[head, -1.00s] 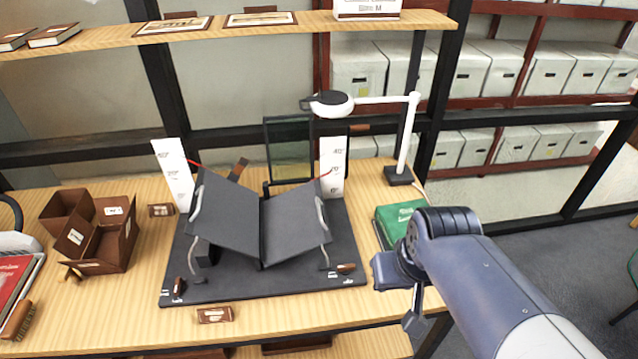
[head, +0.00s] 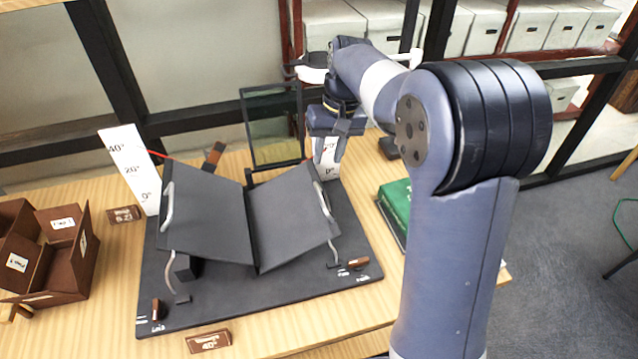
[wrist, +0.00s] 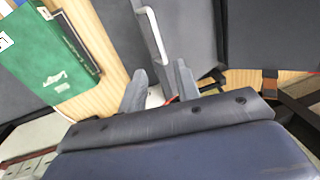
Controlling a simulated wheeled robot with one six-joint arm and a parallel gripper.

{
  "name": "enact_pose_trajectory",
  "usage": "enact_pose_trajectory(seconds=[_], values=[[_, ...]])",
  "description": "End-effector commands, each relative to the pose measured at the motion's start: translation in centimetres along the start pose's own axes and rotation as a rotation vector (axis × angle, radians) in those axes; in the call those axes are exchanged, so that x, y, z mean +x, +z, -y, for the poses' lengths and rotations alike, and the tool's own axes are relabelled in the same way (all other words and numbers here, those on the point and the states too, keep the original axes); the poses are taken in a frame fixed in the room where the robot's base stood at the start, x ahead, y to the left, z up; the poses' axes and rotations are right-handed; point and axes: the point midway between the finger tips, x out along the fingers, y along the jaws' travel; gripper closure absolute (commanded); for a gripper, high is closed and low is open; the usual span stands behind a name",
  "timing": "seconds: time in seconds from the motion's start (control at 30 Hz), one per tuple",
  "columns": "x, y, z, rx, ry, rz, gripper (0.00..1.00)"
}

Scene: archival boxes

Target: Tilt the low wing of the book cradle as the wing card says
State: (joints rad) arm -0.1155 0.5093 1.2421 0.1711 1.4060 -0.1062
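The book cradle's dark base (head: 290,295) sits on the wooden table. Its left wing (head: 208,210) and right wing (head: 290,215) form an open V, each with a light metal handle on its outer edge. A brown card (head: 208,341) at the front reads 40°. A white scale (head: 133,170) marked 40°, 20°, 0° stands behind the left wing; the right scale (head: 326,165) is partly hidden by my gripper (head: 335,148). My gripper points down near the right wing's upper outer corner. In the wrist view its fingers (wrist: 160,88) are apart and empty, near the right handle (wrist: 152,35).
A green box (head: 395,205) lies right of the cradle. Brown open boxes (head: 75,262) stand at the left. A dark glass-like panel (head: 272,128) and a white lamp stand behind. Small brown-handled levers (head: 357,263) sit at the base's front corners.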

Motion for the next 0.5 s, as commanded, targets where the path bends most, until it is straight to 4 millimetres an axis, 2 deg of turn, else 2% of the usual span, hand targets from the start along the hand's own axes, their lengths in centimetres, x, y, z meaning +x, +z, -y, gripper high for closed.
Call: enact_pose_trajectory(seconds=[0.3, 0.5], values=[[5.7, 0.2, 0.0, 0.001, 0.0, 0.005, 0.69], [8.7, 0.1, 0.0, 0.001, 0.001, 0.003, 0.69]])
